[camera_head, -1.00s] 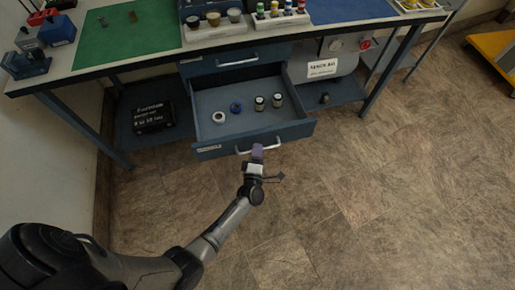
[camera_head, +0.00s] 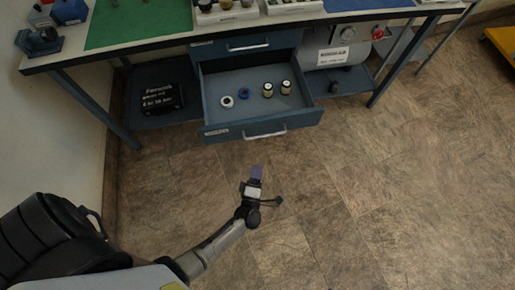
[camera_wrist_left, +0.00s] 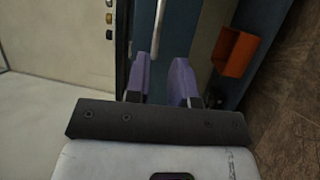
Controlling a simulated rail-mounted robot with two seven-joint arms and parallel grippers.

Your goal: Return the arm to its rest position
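My left gripper (camera_head: 256,172) is in front of the open drawer, apart from its handle, over the floor. In the left wrist view its two purple fingers (camera_wrist_left: 163,80) are spread with a gap between them and nothing held. The open drawer (camera_head: 214,127) of the blue workbench holds a white ring (camera_head: 227,102), a blue ring (camera_head: 244,94) and two small dark jars with light lids (camera_head: 277,89). Its handle (camera_head: 264,135) is free. A pale handle also shows in the left wrist view (camera_wrist_left: 159,22). My right gripper does not show in either view.
The workbench top carries a green mat (camera_head: 140,22) and vises at the left. A black case (camera_head: 160,97) sits on the lower shelf, left of the drawer. A grey labelled cylinder (camera_head: 340,54) is at the right. The tiled floor (camera_head: 370,190) in front is clear.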

